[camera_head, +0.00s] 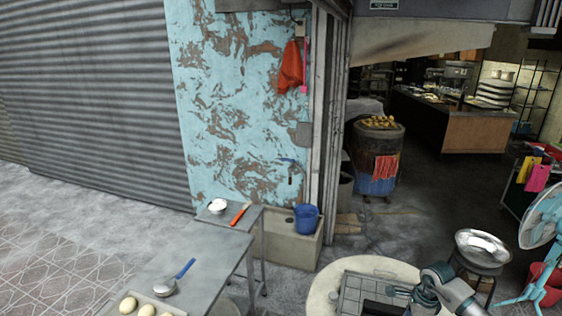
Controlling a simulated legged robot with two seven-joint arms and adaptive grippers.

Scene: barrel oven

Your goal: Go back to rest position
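My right arm comes in at the bottom right, and its grey-green gripper (399,292) hangs over the round, pale-rimmed barrel oven top (328,283). The fingers are small and partly overlap the dark surface behind them, so I cannot tell whether they are open or shut. I see nothing clearly held in them. My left gripper is not in view.
A grey metal table (205,262) on the left bears a blue-handled tool (180,276) and pale round pieces (128,305). A blue bucket (307,218) stands behind it. A metal bowl (482,246) on a stool and a blue fan (545,220) stand right of my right arm.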

